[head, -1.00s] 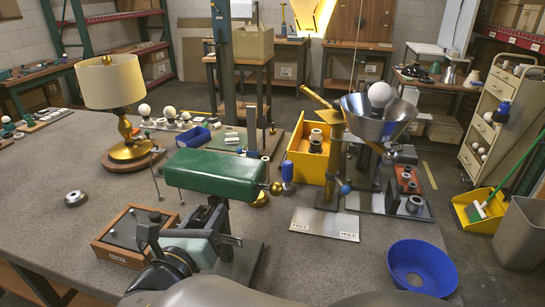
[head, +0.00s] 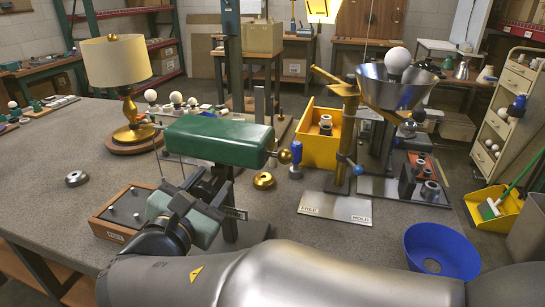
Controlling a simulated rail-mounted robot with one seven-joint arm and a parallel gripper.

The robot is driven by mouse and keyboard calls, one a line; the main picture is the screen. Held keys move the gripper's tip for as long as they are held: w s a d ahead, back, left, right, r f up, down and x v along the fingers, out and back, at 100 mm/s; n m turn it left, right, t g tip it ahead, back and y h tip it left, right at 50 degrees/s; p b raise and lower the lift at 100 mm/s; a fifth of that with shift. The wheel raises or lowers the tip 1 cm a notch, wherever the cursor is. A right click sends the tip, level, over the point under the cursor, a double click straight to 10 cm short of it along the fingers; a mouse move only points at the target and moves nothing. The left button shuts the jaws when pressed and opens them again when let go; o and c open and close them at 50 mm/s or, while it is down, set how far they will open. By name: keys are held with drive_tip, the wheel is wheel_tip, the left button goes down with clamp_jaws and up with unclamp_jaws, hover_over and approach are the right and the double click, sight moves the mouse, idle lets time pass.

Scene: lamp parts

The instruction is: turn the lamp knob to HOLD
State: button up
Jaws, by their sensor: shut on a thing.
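The brass stand (head: 349,135) carries a small lever with a blue knob (head: 358,169), pointing down and right. Below it lies a pale plate (head: 337,208) marked FREE at left and HOLD at right; the knob is above the HOLD side. The white bulb (head: 397,60) sits in a metal cone (head: 393,92) behind. My gripper (head: 213,187) is well left of the blue knob, beside the post under the green box (head: 217,141). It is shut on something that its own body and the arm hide.
A brass ball (head: 284,156) juts from the green box, beside a blue-handled piece (head: 296,160). A wooden box (head: 122,210) stands left of my gripper. A shaded lamp (head: 117,62) is at the back left. A blue bowl (head: 441,250) is at the right front.

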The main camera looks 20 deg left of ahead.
drive_tip(key=m+b, duration=0.3)
drive_tip(key=b, duration=0.2)
drive_tip(key=shift+f+m, duration=0.4)
drive_tip(key=m+b, duration=0.3)
drive_tip(key=b, duration=0.2)
drive_tip(key=shift+d+m, duration=0.1)
drive_tip(key=shift+m, duration=0.2)
drive_tip(key=m+b, duration=0.3)
drive_tip(key=b, duration=0.2)
drive_tip(key=shift+r+m, duration=0.1)
drive_tip(key=shift+m, duration=0.2)
drive_tip(key=shift+r+m+b, duration=0.15)
drive_tip(key=shift+m+b, duration=0.35)
drive_tip(key=shift+b, duration=0.1)
drive_tip(key=shift+r, duration=0.1)
drive_tip(key=o, duration=1)
drive_tip(key=shift+r, duration=0.1)
